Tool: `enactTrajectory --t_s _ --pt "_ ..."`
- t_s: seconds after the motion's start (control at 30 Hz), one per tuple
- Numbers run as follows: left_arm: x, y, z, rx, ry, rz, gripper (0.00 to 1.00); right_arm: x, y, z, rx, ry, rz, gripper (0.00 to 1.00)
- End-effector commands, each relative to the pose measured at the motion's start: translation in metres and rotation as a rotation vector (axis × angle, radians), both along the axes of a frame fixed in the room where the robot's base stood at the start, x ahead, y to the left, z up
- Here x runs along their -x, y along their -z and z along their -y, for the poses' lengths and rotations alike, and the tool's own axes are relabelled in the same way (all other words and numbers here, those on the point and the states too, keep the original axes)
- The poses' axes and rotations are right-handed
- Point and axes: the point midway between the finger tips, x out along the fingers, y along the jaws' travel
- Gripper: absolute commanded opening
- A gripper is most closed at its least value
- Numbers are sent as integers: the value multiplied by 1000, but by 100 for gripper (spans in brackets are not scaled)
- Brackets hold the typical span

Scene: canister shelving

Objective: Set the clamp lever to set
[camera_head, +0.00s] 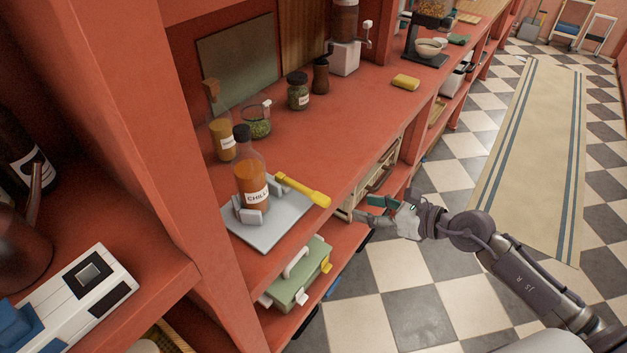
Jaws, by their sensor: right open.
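The clamp lever (305,190) is yellow and sticks out to the right from a grey clamp plate (268,229) on the red shelf. A chilli bottle (251,179) stands upright on the plate between small grey jaws. My right gripper (372,210) is open and empty. It is to the right of the lever and lower in the picture, beyond the shelf's front edge, and apart from the lever. Markings for the lever's positions are too small to read. My left gripper is not in view.
Another bottle (221,135), a glass jar (257,119), a dark-lidded jar (298,91) and a pepper mill (320,75) stand behind the clamp. A yellow sponge (405,82) lies farther along. A green box (300,280) sits on the lower shelf. The shelf right of the lever is clear.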

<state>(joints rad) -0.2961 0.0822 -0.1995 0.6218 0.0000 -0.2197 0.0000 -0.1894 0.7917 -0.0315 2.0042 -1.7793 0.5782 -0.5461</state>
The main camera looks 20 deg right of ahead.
Motion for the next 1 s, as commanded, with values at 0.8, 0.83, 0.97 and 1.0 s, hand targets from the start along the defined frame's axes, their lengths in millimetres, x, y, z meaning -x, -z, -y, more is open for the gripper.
enactTrajectory --t_s 0.8,0.83,0.97,1.0 --pt "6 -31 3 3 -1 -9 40 -87 34 -73 76 -36 42 51" --pt "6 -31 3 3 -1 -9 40 -89 35 -75 77 -36 42 51" --pt "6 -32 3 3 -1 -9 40 -96 40 -81 78 -38 42 51" --pt "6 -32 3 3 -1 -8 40 -97 41 -81 79 -38 41 51"
